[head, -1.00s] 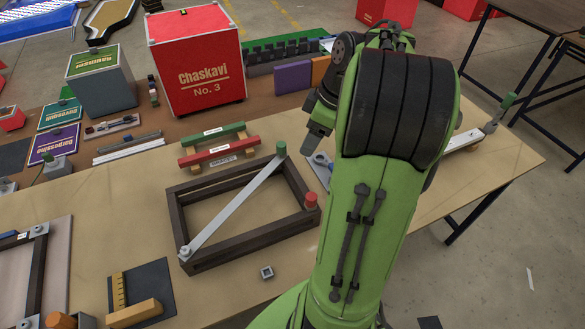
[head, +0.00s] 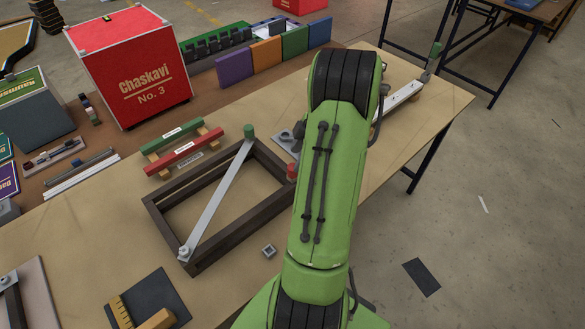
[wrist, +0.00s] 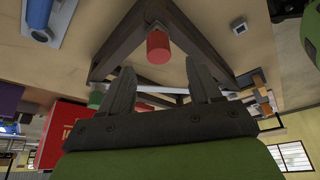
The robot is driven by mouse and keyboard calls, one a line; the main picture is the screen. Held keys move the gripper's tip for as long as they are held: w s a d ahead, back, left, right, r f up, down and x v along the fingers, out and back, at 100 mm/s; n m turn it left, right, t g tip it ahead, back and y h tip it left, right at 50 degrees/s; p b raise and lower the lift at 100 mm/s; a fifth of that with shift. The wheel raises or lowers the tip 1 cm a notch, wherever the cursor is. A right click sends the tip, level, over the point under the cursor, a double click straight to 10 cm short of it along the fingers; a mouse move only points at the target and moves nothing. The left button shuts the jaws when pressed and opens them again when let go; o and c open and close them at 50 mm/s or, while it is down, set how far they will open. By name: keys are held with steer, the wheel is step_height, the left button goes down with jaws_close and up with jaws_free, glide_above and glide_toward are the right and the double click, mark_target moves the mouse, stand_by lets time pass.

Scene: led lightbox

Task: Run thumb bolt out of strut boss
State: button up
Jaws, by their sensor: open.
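A dark rectangular frame (head: 222,226) lies on the table with a pale diagonal strut (head: 217,198) across it. A green knob (head: 249,131) stands at the strut's far end, and a red knob (head: 291,171) stands at the frame's right corner. I cannot tell which knob is the thumb bolt. My gripper (wrist: 160,84) is open, with nothing between its fingers in the wrist view. The red knob (wrist: 158,47) shows beyond the fingertips, apart from them. In the head view my arm hides the gripper.
Red and green bars (head: 184,152) on wooden blocks stand behind the frame. A small square grey part (head: 269,250) lies in front of it. A second pale strut (head: 403,96) with a green knob is at the right. A red box (head: 130,70) stands at the back left.

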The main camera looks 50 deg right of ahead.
mark_target(292, 167)
steer(key=x, duration=0.5)
steer(key=shift+w+f, duration=0.1)
steer(key=shift+f, duration=0.25)
jaws_close()
steer(key=n+b, duration=0.1)
steer(key=n, duration=0.1)
steer(key=n+g+y+b, duration=0.1)
steer(key=n, duration=0.2)
steer(key=shift+f+g, duration=0.25)
steer(key=shift+g, duration=0.05)
steer(key=n+g+b, duration=0.1)
steer(key=n, duration=0.1)
steer(key=n+b, duration=0.1)
steer(key=n, duration=0.2)
steer(key=shift+g, duration=0.4)
steer(key=shift+r+p, duration=2.45)
steer(key=shift+r, duration=0.5)
